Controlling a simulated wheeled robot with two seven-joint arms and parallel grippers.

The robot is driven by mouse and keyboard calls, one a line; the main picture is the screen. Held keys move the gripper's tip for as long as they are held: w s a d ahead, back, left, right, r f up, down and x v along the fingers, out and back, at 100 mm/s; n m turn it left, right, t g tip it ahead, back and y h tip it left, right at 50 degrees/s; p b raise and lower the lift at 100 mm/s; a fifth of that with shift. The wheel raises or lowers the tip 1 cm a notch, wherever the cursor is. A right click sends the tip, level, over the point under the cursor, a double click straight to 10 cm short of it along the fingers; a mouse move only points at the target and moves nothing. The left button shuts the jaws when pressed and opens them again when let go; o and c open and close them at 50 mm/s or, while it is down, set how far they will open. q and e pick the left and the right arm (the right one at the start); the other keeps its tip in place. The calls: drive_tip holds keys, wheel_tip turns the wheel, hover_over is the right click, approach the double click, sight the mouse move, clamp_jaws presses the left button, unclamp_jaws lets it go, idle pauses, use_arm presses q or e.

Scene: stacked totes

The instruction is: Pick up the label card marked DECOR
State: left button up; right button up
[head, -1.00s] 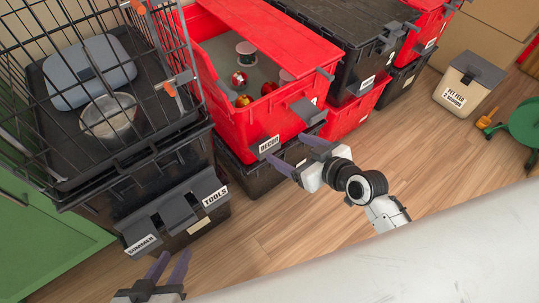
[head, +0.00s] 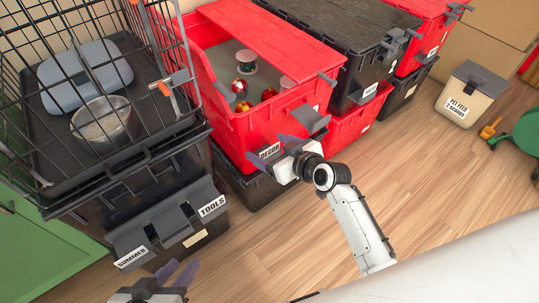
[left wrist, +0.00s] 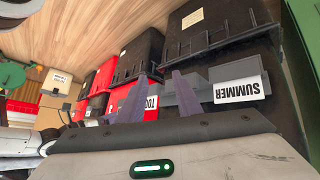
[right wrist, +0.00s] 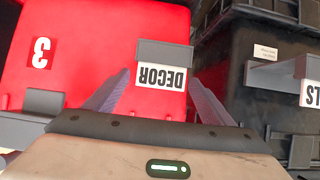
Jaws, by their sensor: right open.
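The white DECOR label card (head: 269,151) is on the front of the open red tote (head: 240,125), at a small grey holder. In the right wrist view the DECOR card (right wrist: 161,78) appears upside down below the grey holder (right wrist: 164,54), between my right fingers in the picture. My right gripper (right wrist: 160,88) is open, one finger on each side of the card, with no clear contact visible. In the head view its wrist partly covers the tote's lower front. My left gripper (head: 178,270) is open and empty, low in front of the black tote, also seen in the left wrist view (left wrist: 159,84).
A black tote (head: 190,240) at left carries SUMMER (head: 132,258) and TOOLS (head: 212,207) cards, with a wire cage (head: 95,110) above it. Red ornaments (head: 243,107) lie in the red tote. A PET FEED bin (head: 468,95) stands right. The wooden floor (head: 410,165) between is clear.

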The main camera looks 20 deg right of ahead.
drive_tip(key=shift+c, duration=0.6)
drive_tip(key=c, duration=1)
